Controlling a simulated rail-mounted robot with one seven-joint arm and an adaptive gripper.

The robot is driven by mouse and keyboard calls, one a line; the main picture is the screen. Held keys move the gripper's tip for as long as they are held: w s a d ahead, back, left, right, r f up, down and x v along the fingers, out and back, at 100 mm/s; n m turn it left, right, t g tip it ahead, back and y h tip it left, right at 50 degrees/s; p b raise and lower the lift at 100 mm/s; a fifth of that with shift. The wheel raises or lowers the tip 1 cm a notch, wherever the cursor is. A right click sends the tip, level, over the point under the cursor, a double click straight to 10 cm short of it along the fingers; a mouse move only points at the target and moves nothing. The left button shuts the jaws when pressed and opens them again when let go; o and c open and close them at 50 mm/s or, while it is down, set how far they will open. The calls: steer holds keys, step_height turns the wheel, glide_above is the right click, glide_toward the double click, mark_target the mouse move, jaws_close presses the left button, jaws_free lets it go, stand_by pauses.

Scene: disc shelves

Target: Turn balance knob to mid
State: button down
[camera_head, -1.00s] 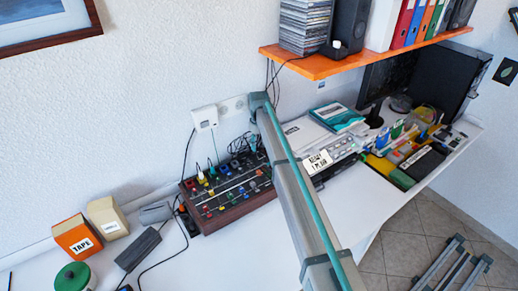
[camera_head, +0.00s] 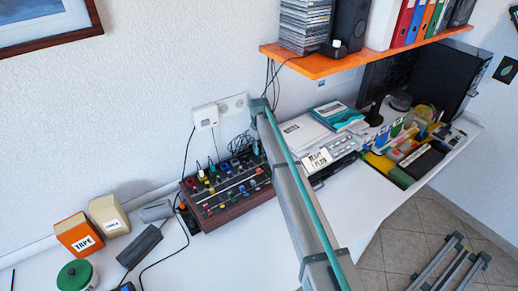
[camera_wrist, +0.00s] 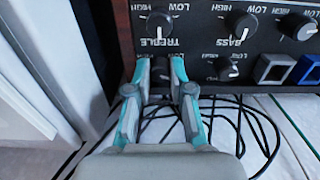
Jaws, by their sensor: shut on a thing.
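The control panel (camera_wrist: 200,50) appears upside down in the wrist view. My gripper (camera_wrist: 160,72) is at its lower edge, with its fingers closed around the sides of a dark knob (camera_wrist: 161,72). The fingers cover most of this knob; its label and pointer cannot be read, so I cannot tell from lettering that it is the balance knob. The treble knob (camera_wrist: 160,22) and bass knob (camera_wrist: 242,24) are in the row above, and another knob (camera_wrist: 228,70) is to the right.
Grey and blue square buttons (camera_wrist: 271,68) lie right of the knobs. Black cables (camera_wrist: 225,118) loop behind my gripper. In the head view, a tape box (camera_head: 80,232) and a dark block (camera_head: 139,247) stand left of the mixer. An orange shelf (camera_head: 318,67) hangs above.

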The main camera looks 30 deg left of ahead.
steer(key=shift+f+m+b, duration=0.1)
steer(key=shift+m+b, duration=0.5)
steer(key=shift+m, duration=0.4)
steer(key=shift+m+b, duration=0.35)
steer(key=shift+m, duration=0.95)
steer(key=c, duration=1)
jaws_free()
steer(key=shift+c, duration=0.2)
